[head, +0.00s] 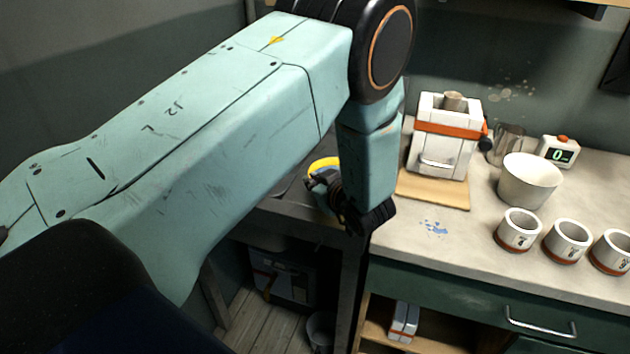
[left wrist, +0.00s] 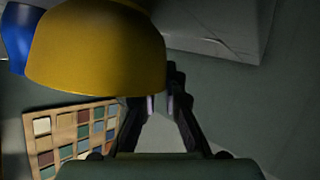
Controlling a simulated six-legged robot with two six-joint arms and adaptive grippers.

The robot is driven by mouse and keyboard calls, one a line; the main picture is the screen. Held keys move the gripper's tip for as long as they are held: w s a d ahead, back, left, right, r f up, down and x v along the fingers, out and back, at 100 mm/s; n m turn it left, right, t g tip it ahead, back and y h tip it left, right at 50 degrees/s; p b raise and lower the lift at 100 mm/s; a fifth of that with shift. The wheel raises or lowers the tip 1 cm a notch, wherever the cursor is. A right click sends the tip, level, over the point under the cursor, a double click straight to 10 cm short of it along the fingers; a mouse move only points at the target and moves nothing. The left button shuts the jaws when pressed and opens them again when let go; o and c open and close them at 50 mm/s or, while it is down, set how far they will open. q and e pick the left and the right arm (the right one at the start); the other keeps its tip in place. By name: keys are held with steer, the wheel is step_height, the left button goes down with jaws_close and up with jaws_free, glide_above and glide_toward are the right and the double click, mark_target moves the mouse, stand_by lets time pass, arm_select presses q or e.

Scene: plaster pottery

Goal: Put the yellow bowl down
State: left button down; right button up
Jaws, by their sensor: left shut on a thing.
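My left gripper (head: 328,186) is shut on the yellow bowl (head: 322,163). In the head view only part of the bowl's yellow rim shows, the rest hidden behind the gripper and forearm. In the left wrist view the bowl (left wrist: 95,50) is large, at the upper left beside the fingers (left wrist: 165,98); its outside is plain yellow. I cannot tell whether its base touches the surface below. My right gripper is not in view.
A tile sample board (left wrist: 75,135) and part of a blue thing (left wrist: 17,38) show near the bowl. On the pale counter (head: 410,240) stand a white machine (head: 443,150), a white bowl (head: 530,182), a metal jug (head: 507,145), a digital display (head: 560,153) and three cups (head: 518,232).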

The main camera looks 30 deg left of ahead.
arm_select(q)
steer(key=c, duration=1.7)
jaws_free()
steer(key=shift+s+a, duration=0.15)
steer(key=shift+o, duration=1.2)
steer(key=shift+w+f, duration=0.1)
steer(key=shift+w, duration=0.15)
steer(key=shift+s, duration=0.1)
steer(key=shift+r, duration=0.2)
steer(key=shift+s, duration=0.1)
